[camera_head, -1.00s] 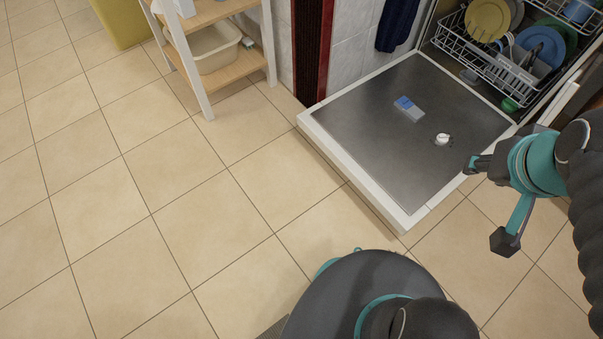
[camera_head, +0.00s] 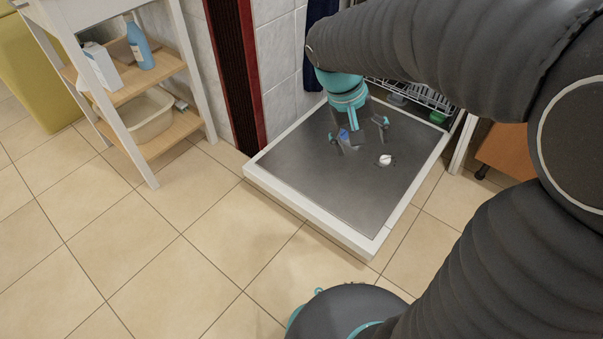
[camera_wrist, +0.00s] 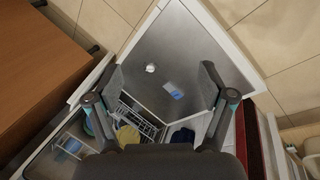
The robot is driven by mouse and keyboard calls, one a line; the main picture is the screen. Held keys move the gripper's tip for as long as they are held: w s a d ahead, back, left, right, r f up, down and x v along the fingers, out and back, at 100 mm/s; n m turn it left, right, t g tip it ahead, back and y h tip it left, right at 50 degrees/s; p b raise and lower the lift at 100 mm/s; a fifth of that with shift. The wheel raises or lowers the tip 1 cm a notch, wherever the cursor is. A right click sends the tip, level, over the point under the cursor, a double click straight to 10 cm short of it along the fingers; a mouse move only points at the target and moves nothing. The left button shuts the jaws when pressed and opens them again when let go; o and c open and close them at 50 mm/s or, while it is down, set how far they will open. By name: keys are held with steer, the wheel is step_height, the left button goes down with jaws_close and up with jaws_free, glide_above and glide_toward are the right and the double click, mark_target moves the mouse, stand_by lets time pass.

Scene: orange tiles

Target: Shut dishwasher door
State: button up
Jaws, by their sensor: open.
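The dishwasher door (camera_head: 312,194) lies fully lowered, flat above the floor, with a white rim and a grey metal inner face. It also shows in the wrist view (camera_wrist: 185,55), with the blue detergent compartment and the white knob on it. My gripper (camera_head: 359,129) appears over the door's inner half in the head view, open and empty. In the wrist view its two fingers (camera_wrist: 147,85) are spread wide, with the door between and beyond them. I cannot tell its exact height above the door. The dish rack (camera_head: 425,97) is partly hidden behind my arm; dishes show in the wrist view.
A wooden shelf unit (camera_head: 150,73) with a tub and bottles stands to the left. A dark red-framed panel (camera_head: 233,70) is beside the door. An orange-brown cabinet (camera_head: 505,150) stands to the right. Tiled floor (camera_head: 170,255) is clear in front and left.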

steer(key=w+a+f+g+h+b, duration=0.1)
steer(key=w+a+f+h, duration=0.3)
steer(key=w+a+f, duration=0.5)
steer(key=n+t+h+b, duration=0.1)
steer(key=n+h, duration=0.1)
steer(key=h, duration=0.2)
glide_above(298, 209)
steer(key=s, duration=0.2)
step_height(298, 209, down, 14)
steer(key=s+a+f+n+t+h+b, duration=0.15)
steer(key=a+f+t, duration=0.3)
steer(key=f, duration=0.85)
steer(key=s+a+f+n+t+h, duration=0.2)
steer(key=s+a+f+t, duration=0.3)
steer(key=f, duration=0.7)
steer(key=shift+g, duration=0.45)
steer(key=x, duration=0.4)
steer(key=w+x, duration=0.1)
steer(key=x, duration=0.4)
steer(key=w+a+x, duration=0.1)
steer(key=x, duration=0.3)
steer(key=shift+w+d+f+p, duration=0.1)
steer(key=shift+w+d+p, duration=0.15)
steer(key=shift+w+p, duration=0.05)
